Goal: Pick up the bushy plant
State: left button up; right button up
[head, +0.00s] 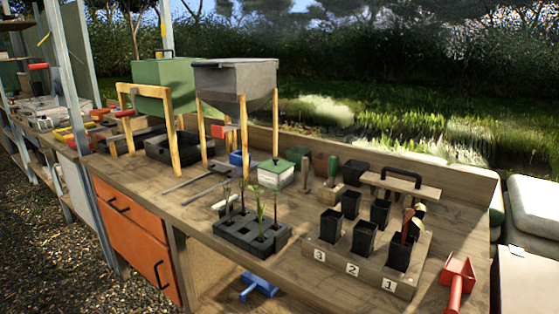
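Several small green seedlings (260,208) stand in a dark cell tray (238,243) near the front middle of the bench. They look thin and upright at this size. I cannot tell which of them, if any, is the bushy plant. Neither of my grippers is in the head view.
A wooden block holds black pots (363,239) above labels 3, 2 and 1. A red scoop (456,280) lies at its right. A white box with a green lid (276,174) stands behind the tray. A grey hopper (234,76) stands on wooden legs. The bench's front-left edge is fairly clear.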

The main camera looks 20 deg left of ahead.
aim_at(243, 212)
jog(key=j+z, duration=0.55)
jog(key=j, duration=0.15)
jog(key=j+z, duration=0.15)
jog(key=j, duration=0.4)
jog(key=k+j+z, duration=0.1)
jog(key=j, duration=0.4)
jog(key=j+z, duration=0.15)
jog(key=j, duration=0.35)
jog(key=k, duration=0.05)
